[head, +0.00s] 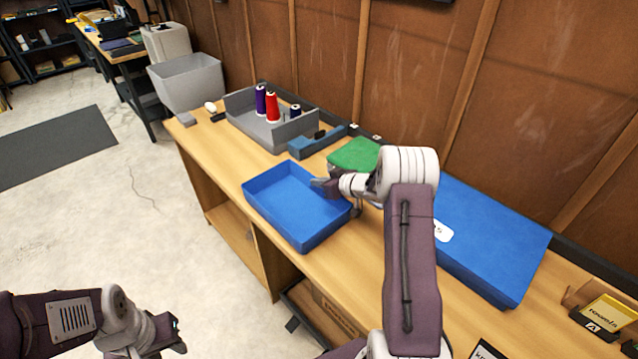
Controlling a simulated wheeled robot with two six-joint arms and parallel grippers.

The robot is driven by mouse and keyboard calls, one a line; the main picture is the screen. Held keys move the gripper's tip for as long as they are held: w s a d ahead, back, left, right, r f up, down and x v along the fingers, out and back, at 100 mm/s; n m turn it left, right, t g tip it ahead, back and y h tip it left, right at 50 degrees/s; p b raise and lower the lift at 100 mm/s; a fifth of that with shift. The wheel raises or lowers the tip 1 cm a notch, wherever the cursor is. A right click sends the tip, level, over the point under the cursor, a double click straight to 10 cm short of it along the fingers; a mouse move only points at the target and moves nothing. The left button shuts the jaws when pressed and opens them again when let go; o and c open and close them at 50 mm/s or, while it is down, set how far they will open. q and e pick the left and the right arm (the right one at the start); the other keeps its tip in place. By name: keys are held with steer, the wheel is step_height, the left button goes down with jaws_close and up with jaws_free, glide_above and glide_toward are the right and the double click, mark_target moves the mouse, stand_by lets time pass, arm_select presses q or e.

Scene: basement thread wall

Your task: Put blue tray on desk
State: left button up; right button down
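The blue tray (290,212) is an open, empty, shallow box. It rests on the wooden desk (213,150), near the front edge. My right gripper (340,194) is at the tray's right-hand rim, with one finger over the inside and another part beside the outer wall. Whether it is closed on the rim is unclear. My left gripper (170,334) is low at the bottom left, over the floor and away from the desk. Its finger opening is not clear.
A grey tray with thread spools (271,107), a blue tool (316,142) and a green-topped item (354,154) stand behind the tray. A large blue box (490,240) lies to the right. A grey bin (188,82) stands at the far left end.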

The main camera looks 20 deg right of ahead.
steer(key=shift+f, duration=0.1)
steer(key=c, duration=1.6)
jaws_free()
steer(key=shift+c, duration=0.2)
steer(key=shift+s+d+r, duration=0.1)
steer(key=shift+s+r, duration=0.1)
steer(key=shift+r, duration=0.1)
steer(key=p+v, duration=0.2)
steer(key=v, duration=0.9)
steer(key=shift+s, duration=0.25)
